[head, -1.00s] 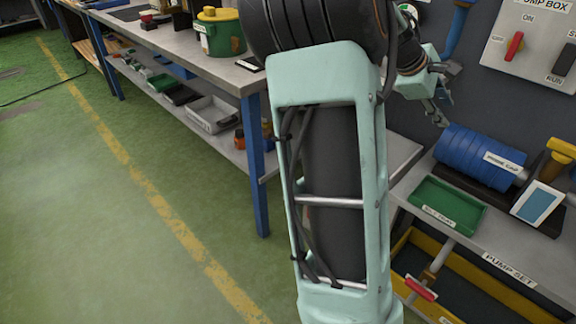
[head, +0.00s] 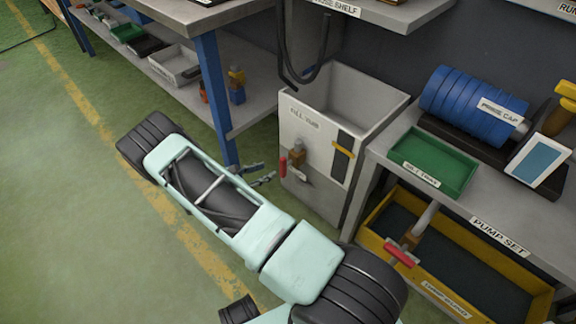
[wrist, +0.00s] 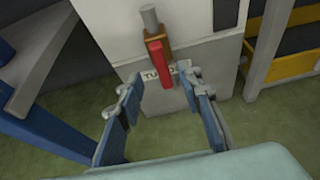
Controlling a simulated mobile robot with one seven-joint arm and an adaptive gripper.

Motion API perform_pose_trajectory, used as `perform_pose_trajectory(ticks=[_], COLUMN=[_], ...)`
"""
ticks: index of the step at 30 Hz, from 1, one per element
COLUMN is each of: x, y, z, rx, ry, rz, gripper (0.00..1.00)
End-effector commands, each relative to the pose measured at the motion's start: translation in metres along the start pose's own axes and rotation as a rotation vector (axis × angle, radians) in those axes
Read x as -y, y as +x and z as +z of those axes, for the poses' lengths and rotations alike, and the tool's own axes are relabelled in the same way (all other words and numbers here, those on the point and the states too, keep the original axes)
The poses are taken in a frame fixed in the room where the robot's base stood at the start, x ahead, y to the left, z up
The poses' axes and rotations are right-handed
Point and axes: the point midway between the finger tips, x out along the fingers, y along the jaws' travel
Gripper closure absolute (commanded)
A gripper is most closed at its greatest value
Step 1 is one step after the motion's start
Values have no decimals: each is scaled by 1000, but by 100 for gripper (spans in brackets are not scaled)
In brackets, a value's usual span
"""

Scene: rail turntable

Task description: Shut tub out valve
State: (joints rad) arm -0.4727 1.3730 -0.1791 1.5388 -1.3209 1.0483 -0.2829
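The fill tub (head: 325,110) is a pale grey box between the workbench and the pump stand. Its out valve has a brass body (head: 298,152) and a red handle (head: 283,167) low on its front. In the wrist view, the red handle (wrist: 160,64) points roughly downward, in line with the grey pipe above the brass body (wrist: 155,42). It partly covers a label reading "TU…". My gripper (head: 265,174) is in front of the valve. In the wrist view, my gripper (wrist: 161,90) is open, with its blue-padded fingers spread to both sides below the handle and nothing between them.
A blue bench leg (head: 216,100) stands left of the tub. The pump stand (head: 400,150) is at right, with a yellow sump (head: 455,290) below it holding another red-handled valve (head: 401,252). A dark hose (head: 290,65) hangs above the tub. Green floor is open at left.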

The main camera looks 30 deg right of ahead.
Motion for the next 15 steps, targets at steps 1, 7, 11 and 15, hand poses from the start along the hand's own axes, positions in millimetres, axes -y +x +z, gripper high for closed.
perform_pose_trajectory(ticks=[1,7,11,15], x=[0,1,1,1], y=[0,20,46,72], z=[-8,-13,-14,-14], rx=[0,-2,-2,-3], ry=[-7,-10,-9,-9], rz=[7,11,9,9], gripper=[67,67,67,67])
